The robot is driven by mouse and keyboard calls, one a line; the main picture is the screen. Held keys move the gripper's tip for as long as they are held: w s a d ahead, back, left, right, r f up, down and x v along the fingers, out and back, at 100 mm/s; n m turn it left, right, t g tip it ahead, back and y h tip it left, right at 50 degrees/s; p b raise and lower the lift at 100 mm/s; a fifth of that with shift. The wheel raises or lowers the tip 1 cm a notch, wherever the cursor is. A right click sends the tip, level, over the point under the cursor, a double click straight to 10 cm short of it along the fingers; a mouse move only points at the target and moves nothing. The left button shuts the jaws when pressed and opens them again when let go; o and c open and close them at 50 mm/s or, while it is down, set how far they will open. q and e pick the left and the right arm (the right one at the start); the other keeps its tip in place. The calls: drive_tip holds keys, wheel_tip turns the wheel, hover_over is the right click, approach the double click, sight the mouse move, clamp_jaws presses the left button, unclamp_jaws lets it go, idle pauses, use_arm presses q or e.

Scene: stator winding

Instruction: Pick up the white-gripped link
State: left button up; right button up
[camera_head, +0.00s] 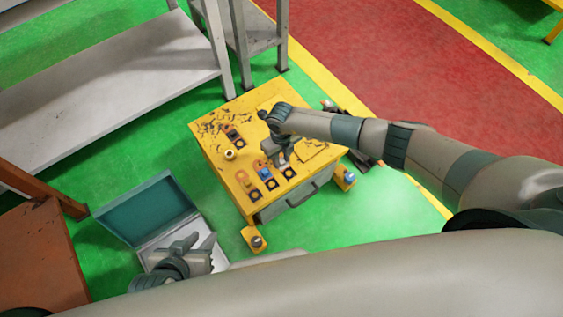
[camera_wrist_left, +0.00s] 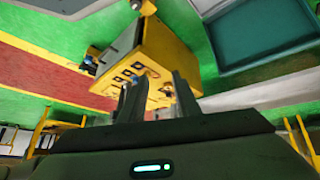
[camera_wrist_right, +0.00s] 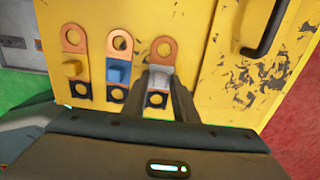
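The white-gripped link (camera_wrist_right: 160,78) lies flat on the yellow cabinet top in the right wrist view, with a copper ring end above its pale grip and a black ring end below. My right gripper (camera_wrist_right: 160,92) is over it, its fingers on either side of the grip and looking open; contact is unclear. In the head view my right gripper (camera_head: 282,160) hides most of this link. Beside it lie a blue-gripped link (camera_wrist_right: 118,72) and a yellow-gripped link (camera_wrist_right: 73,68). My left gripper (camera_head: 190,248) is open and empty, in front of the case; its fingers show in the left wrist view (camera_wrist_left: 158,98).
A grey bench (camera_head: 110,75) is at upper left.

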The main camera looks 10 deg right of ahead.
sight(282, 160)
drive_tip(key=c, duration=0.5)
use_arm(q)
drive_tip(key=shift+w+r, duration=0.1)
drive_tip(key=shift+w, duration=0.15)
use_arm(e)
clamp_jaws()
